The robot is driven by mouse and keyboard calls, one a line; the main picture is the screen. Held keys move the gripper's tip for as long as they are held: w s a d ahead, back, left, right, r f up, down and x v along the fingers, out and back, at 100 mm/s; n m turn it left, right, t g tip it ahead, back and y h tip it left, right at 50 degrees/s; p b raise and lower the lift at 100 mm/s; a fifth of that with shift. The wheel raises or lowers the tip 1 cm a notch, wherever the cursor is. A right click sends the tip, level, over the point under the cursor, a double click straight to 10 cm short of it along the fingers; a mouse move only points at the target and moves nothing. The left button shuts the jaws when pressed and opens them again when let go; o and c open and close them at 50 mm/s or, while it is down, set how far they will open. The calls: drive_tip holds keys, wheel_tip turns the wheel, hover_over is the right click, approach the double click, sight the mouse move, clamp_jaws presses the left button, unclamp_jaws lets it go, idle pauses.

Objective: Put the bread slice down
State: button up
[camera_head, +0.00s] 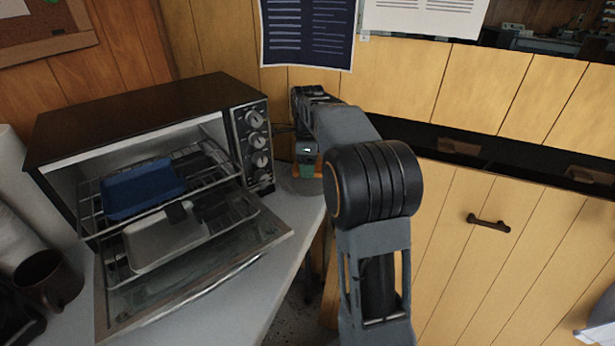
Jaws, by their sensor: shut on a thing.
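My gripper (306,164) hangs at the end of my arm, just right of the toaster oven and over the grey counter. It is small in the view, and the arm partly covers it. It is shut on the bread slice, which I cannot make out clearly. A round grey plate-like shape (298,186) lies on the counter below the gripper. I cannot tell whether the slice touches it.
The black toaster oven (150,112) stands open at left, its glass door (200,280) lowered. A blue tray (143,188) and a grey tray (160,237) rest on its racks. A dark mug (48,280) stands left. Wooden cabinets (470,260) close off the right.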

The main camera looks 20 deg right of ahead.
sight(308, 182)
drive_tip(key=shift+f+b, duration=0.55)
drive_tip(key=shift+f, duration=1.3)
drive_tip(key=shift+f, duration=0.15)
drive_tip(key=o, duration=0.7)
wheel_tip(308, 182, up, 12)
drive_tip(key=p, duration=0.4)
